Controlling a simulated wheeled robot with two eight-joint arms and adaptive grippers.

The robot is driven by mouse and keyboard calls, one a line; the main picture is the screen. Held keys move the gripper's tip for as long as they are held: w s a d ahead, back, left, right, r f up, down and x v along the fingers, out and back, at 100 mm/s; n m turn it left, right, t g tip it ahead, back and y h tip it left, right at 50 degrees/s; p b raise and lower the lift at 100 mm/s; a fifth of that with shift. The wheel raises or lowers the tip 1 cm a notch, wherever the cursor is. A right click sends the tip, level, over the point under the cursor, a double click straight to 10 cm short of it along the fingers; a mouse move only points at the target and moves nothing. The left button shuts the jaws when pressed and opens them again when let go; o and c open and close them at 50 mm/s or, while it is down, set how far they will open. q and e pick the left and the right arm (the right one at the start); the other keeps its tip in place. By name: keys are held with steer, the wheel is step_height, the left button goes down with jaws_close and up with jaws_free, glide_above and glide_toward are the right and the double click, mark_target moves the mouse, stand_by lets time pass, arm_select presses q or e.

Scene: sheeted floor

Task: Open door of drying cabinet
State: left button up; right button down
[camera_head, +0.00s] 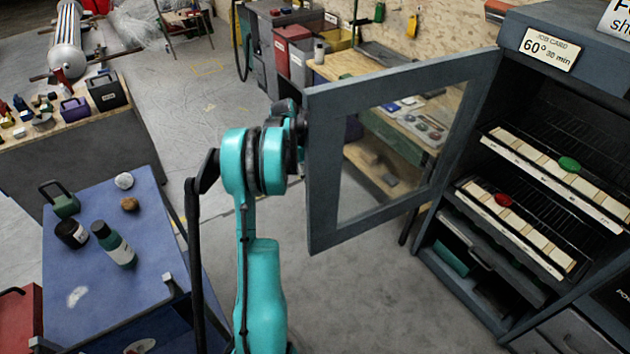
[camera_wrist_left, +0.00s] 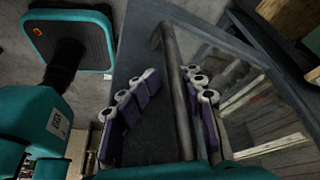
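The drying cabinet (camera_head: 487,75) stands at the right in the head view. Its grey framed door (camera_head: 318,180) with a clear pane is swung wide open, out toward the middle of the picture, baring the shelves. My left arm reaches up to the door's free edge; the left gripper is mostly hidden there behind my wrist. In the left wrist view, the left gripper (camera_wrist_left: 172,78) has its two purple-padded fingers on either side of the door's bar handle (camera_wrist_left: 181,115). A gap shows between the left finger and the bar, so the fingers look open around it. My right gripper is not in view.
The cabinet holds racks with pale strips, a green piece (camera_head: 569,164) and a red piece (camera_head: 503,200). A blue table (camera_head: 75,265) with bottles stands at the left. A workbench (camera_head: 345,66) stands behind the door. Floor below the door is clear.

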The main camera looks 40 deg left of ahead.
arm_select(q)
steer(key=v, duration=1.2)
steer(key=shift+s+f, duration=0.1)
steer(key=shift+s, duration=0.05)
